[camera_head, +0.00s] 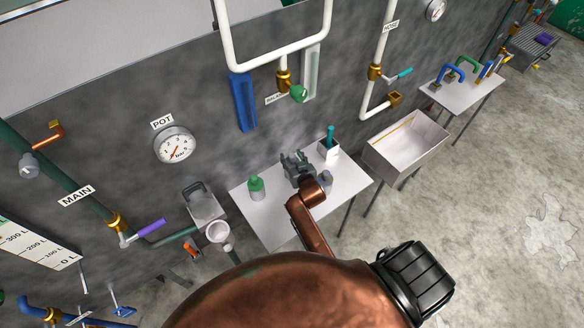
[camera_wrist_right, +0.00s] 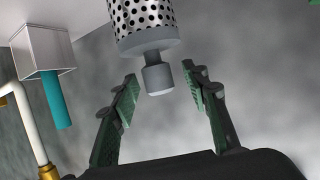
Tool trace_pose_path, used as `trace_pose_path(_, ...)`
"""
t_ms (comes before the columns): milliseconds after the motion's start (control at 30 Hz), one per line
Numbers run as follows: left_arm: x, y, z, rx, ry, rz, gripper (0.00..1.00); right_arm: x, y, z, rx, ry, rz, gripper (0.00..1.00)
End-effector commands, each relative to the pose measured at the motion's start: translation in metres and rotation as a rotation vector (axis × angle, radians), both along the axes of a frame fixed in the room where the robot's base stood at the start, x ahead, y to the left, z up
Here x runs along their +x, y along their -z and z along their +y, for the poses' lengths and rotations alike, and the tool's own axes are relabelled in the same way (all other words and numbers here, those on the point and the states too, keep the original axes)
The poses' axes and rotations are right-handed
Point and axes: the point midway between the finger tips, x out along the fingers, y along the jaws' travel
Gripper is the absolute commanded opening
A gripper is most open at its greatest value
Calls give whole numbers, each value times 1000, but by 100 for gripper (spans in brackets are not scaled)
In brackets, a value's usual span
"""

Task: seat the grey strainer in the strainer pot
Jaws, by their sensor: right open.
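The grey strainer (camera_wrist_right: 146,18) shows in the right wrist view as a perforated metal cylinder with a grey collar and a stubby grey knob (camera_wrist_right: 158,78). My right gripper (camera_wrist_right: 162,82) is open, with one finger on each side of the knob and gaps visible; nothing is clamped. In the head view my right gripper (camera_head: 297,165) is over the white table, and I cannot make out the strainer clearly there. A pale round open-topped vessel (camera_head: 217,232), which looks like the strainer pot, is left of the table by a pipe. My left gripper is not in view.
The white table (camera_head: 280,230) also holds a green bottle (camera_head: 256,188), a small grey item (camera_head: 326,178) and a white box (camera_head: 328,149) with a teal handle. A white basin (camera_head: 405,148) stands to the right. A purple-handled valve (camera_head: 145,230) sticks out at left.

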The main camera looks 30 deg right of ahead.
Motion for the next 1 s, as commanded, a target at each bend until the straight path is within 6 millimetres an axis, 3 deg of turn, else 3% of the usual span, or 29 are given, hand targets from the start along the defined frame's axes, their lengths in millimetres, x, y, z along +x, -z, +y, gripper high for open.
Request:
trace_pose_path(233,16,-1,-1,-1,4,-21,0,1,1,-1,0,1,0,42)
trace_pose_path(833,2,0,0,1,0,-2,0,1,1,-2,0,2,0,1)
trace_pose_path(1000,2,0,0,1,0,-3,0,0,1,-2,-1,3,0,0)
